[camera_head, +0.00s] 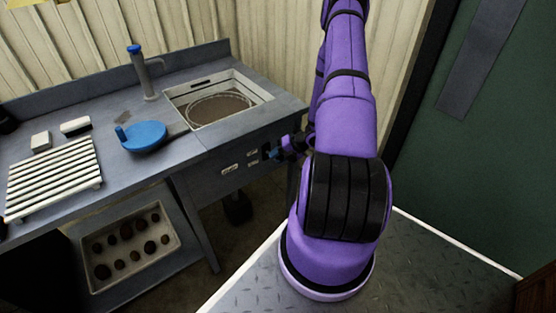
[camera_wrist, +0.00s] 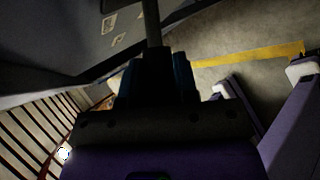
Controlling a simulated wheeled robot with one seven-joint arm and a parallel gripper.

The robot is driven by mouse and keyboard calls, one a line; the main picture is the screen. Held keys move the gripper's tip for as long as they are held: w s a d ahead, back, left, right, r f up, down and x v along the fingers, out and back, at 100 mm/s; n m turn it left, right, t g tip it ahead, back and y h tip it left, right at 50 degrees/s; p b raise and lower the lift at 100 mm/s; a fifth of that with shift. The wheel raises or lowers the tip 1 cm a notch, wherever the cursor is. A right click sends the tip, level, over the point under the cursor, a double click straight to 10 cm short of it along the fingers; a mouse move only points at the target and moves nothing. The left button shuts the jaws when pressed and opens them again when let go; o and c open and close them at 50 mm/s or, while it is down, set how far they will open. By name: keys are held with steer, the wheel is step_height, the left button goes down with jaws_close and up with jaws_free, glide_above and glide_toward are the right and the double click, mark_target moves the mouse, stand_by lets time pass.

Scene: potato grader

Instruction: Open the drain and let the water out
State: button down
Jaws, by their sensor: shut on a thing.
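The sink (camera_head: 258,89) is set into the grey bench and holds brown, murky water (camera_head: 218,106). A round rim shows in the water. My gripper (camera_head: 273,153) is at the bench's front panel, below the sink's right side, beside small pale labels (camera_head: 231,168). In the wrist view my gripper (camera_wrist: 153,62) is shut on a dark rod-like handle (camera_wrist: 152,24), which points away from the fingers toward the panel. I take it for the drain handle, but its far end and the drain outlet are not clear.
On the bench are a blue round pan-like thing (camera_head: 146,135), a blue-topped upright tube (camera_head: 142,73), a white slatted rack (camera_head: 53,178) and two pale blocks. A crate of potatoes (camera_head: 92,283) sits below. A green door-like panel (camera_head: 480,140) stands at right.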

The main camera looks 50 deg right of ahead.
steer(key=shift+w+r+g, duration=0.1)
steer(key=shift+r+g, duration=0.15)
steer(key=shift+g, duration=0.15)
steer(key=shift+d+r, duration=0.1)
steer(key=c, duration=0.9)
jaws_free()
steer(key=v, duration=1)
steer(key=shift+d+r, duration=0.2)
steer(key=shift+r, duration=0.1)
